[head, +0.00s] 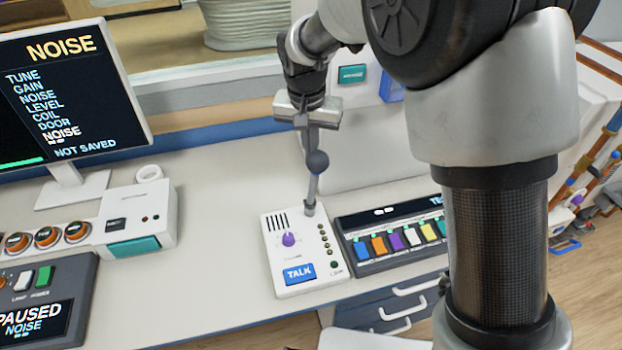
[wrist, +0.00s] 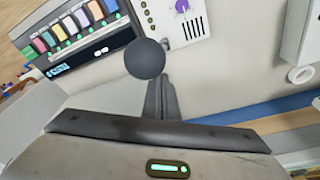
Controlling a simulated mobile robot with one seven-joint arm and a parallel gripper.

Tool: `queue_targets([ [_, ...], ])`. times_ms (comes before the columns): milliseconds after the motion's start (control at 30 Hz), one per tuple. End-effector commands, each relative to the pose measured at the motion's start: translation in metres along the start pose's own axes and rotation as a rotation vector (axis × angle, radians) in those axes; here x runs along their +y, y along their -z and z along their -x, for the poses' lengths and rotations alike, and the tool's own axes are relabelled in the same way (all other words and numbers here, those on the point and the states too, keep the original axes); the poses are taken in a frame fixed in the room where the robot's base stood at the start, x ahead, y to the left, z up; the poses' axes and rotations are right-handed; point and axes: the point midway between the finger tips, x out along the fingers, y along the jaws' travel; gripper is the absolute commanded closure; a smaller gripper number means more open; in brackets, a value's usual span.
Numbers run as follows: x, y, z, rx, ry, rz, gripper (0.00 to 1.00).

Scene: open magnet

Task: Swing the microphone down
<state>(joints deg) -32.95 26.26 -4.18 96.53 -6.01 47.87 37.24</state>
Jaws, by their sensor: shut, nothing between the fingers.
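The microphone is a dark grey ball (head: 317,162) on a thin grey stem (head: 312,190). The stem stands nearly upright at the back right corner of a white talk box (head: 293,252). My gripper (head: 314,147) hangs from above with its fingers shut and empty, tips just over the ball. In the wrist view the microphone ball (wrist: 145,58) lies just beyond the tips of my shut gripper (wrist: 160,80). I cannot tell whether the tips touch the ball. The ball hides the stem in the wrist view.
A panel with coloured switches (head: 400,240) sits right of the talk box. A white box with a teal button (head: 137,222), a control panel (head: 45,290) and a monitor (head: 75,95) stand left. Bare desk (head: 215,235) lies left of the talk box.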

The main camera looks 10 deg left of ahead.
Motion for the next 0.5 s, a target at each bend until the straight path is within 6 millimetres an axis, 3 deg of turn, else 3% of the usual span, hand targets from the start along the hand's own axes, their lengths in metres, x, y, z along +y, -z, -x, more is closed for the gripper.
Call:
queue_targets([
  [500,0.012,-0.023,-0.006,0.001,0.001,0.0,1.0],
])
